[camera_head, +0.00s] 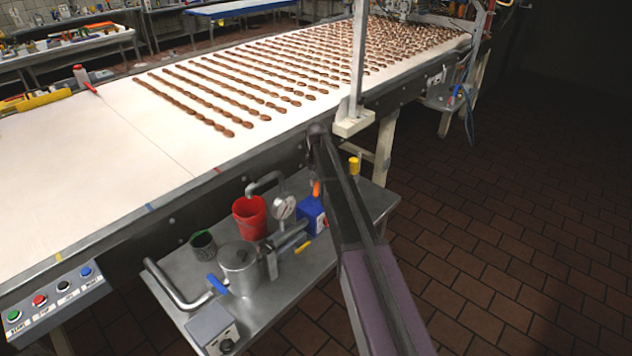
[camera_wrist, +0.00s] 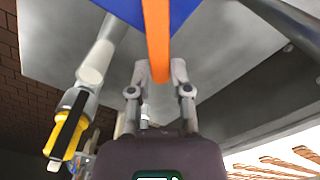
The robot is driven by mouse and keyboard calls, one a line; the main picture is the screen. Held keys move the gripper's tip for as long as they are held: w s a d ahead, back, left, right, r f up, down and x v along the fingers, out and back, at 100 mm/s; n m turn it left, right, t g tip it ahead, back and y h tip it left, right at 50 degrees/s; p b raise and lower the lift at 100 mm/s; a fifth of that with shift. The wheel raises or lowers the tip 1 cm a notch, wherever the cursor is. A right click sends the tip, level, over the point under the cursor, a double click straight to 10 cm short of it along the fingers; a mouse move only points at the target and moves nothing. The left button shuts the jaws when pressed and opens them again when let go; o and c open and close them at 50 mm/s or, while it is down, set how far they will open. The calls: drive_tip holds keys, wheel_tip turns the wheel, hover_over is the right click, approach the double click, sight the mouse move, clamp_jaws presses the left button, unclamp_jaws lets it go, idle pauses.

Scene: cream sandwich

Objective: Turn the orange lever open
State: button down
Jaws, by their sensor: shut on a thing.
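The orange lever (camera_wrist: 157,30) comes down from the top middle of the wrist view, and its lower end is between the fingers of my gripper (camera_wrist: 159,70). My gripper is shut on the lever. In the head view a small part of the orange lever (camera_head: 317,189) shows just above the blue box (camera_head: 311,215), beside my arm. In the wrist view a large blue surface (camera_wrist: 50,40) lies behind the lever.
A steel cart (camera_head: 290,298) bears a red cup (camera_head: 249,219), a pressure gauge (camera_head: 284,207) and a metal pot (camera_head: 240,270). A yellow-handled valve (camera_wrist: 70,125) stands left of my gripper. The conveyor (camera_head: 110,165) runs close behind. Tiled floor at right is clear.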

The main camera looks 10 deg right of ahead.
drive_tip(key=shift+s+d+m, duration=0.3)
drive_tip(key=shift+d+m, duration=0.1)
drive_tip(key=shift+m, duration=0.75)
drive_tip(key=shift+s+d+m, duration=0.25)
drive_tip(key=shift+d+m, duration=0.2)
drive_tip(key=shift+m, duration=0.75)
drive_tip(key=shift+s+d+m, duration=0.3)
drive_tip(key=shift+d+m, duration=0.1)
drive_tip(key=shift+m, duration=0.75)
drive_tip(key=c, duration=0.6)
unclamp_jaws()
drive_tip(key=shift+o, duration=0.2)
drive_tip(key=shift+w, duration=0.15)
